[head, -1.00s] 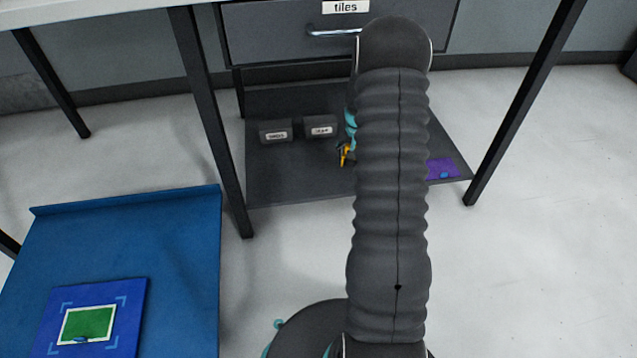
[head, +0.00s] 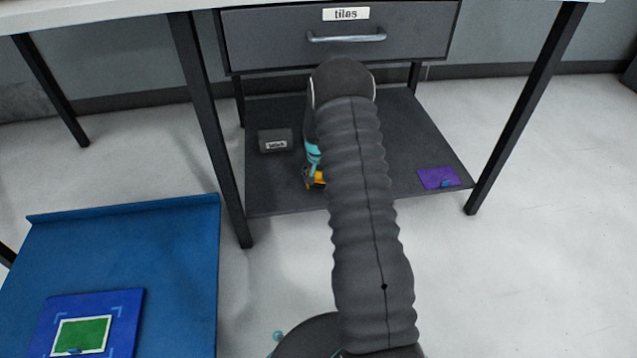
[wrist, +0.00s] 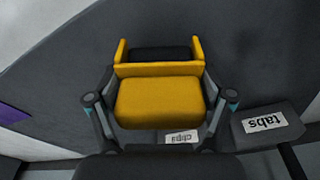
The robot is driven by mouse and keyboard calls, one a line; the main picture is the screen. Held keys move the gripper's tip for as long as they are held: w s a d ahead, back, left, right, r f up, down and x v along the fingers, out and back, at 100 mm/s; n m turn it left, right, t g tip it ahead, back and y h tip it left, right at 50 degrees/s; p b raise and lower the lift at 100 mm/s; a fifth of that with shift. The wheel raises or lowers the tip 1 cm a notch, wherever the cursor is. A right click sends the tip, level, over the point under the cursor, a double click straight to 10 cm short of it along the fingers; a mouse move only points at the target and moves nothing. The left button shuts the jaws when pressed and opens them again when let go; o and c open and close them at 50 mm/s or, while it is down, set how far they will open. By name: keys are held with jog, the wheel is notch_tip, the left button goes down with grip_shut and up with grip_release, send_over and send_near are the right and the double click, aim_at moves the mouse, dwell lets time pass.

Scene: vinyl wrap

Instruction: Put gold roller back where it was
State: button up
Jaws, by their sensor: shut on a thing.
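The gold roller (wrist: 158,100) fills the middle of the wrist view, a yellow piece with a yellow frame around a black part at its far end. My gripper (wrist: 160,104) is shut on it, one finger on each side. In the head view a bit of the gold roller (head: 319,178) shows beside my arm, over the front of the low dark shelf (head: 400,120). My arm hides most of my gripper there. I cannot tell whether the roller touches the shelf.
A dark box labelled "tabs" (wrist: 265,124) is at the right in the wrist view; a "clips" label (wrist: 181,137) shows partly behind my gripper. In the head view a purple pad (head: 438,178) lies at the shelf's right. Table legs (head: 205,125) flank the shelf; a blue tray (head: 150,230) stands left.

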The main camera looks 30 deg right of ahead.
aim_at(319, 181)
jog(key=shift+f, duration=0.95)
jog(key=shift+s+f+b, duration=0.1)
jog(key=shift+f+b, duration=0.5)
jog(key=shift+f, duration=0.05)
jog(key=shift+c, duration=0.4)
jog(key=o, duration=1)
jog(key=shift+s+a+f, duration=0.1)
jog(key=shift+f, duration=0.1)
jog(key=shift+r+p, duration=0.45)
jog(key=shift+r, duration=0.2)
jog(key=r, duration=0.5)
jog(key=r+p, duration=0.1)
jog(key=r, duration=0.2)
jog(key=shift+s+a, duration=0.25)
